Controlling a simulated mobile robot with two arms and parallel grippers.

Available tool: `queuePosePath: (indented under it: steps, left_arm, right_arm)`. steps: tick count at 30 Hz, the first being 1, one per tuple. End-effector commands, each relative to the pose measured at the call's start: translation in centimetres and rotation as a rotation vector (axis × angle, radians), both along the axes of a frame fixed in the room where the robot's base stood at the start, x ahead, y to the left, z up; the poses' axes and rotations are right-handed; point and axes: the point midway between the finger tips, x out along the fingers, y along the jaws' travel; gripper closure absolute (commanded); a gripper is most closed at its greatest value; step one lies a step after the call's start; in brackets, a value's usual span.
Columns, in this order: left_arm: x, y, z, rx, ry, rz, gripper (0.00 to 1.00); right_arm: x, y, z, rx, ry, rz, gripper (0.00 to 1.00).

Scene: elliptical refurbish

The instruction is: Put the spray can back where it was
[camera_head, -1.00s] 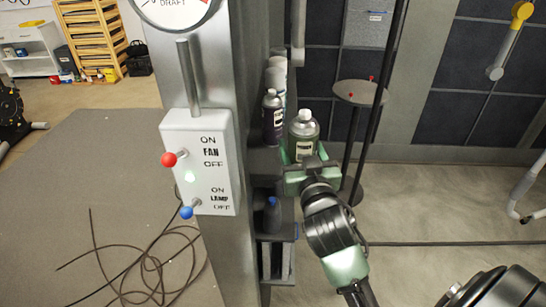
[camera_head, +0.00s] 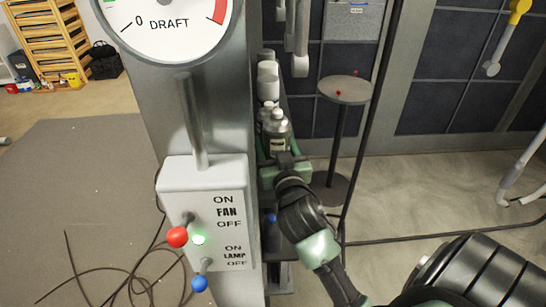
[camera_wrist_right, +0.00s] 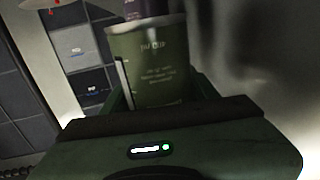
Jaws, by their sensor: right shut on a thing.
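In the right wrist view the can (camera_wrist_right: 150,68) fills the space between the fingers of the gripper (camera_wrist_right: 155,105). The can is close beside other cans (camera_head: 267,82) on the narrow shelf behind the metal column. The head view does not show clearly whether its base touches the shelf. My left gripper is not in view.
The metal column (camera_head: 200,115) with a draft gauge (camera_head: 168,22) and a switch box (camera_head: 205,212) stands left of the gripper. A small round table (camera_head: 344,89) and a thin dark pole (camera_head: 366,110) are to the right.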

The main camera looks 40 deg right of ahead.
Motion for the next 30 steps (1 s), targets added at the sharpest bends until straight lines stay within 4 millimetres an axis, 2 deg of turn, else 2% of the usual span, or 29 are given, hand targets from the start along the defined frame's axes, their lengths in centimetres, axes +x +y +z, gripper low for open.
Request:
queuePosePath:
  steps: [4, 8, 13, 20, 21, 23, 30]
  left_arm:
    - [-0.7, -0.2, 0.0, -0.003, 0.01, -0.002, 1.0]
    - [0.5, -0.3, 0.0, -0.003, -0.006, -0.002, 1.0]
    - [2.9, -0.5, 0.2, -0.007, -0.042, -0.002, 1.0]
    - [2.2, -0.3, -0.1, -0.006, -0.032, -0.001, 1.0]
    - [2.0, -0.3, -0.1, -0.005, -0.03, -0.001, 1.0]
    - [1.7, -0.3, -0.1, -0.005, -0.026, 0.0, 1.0]
    - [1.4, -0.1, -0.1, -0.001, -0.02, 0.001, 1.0]
  right_arm:
    - [0.0, 0.0, -1.9, -0.001, 0.003, 0.001, 0.9]
    - [0.0, 0.0, -3.5, -0.001, 0.0, 0.0, 0.9]
    - [0.0, 0.1, -3.8, -0.003, -0.003, 0.002, 0.9]
    - [0.0, 0.1, -4.1, -0.001, -0.003, 0.002, 0.9]
    - [0.0, 0.0, -4.2, -0.001, 0.0, 0.001, 0.35]
    - [0.0, 0.0, -4.2, -0.001, 0.0, 0.002, 0.19]
    - [0.0, 0.0, -4.1, -0.001, 0.0, 0.002, 0.19]
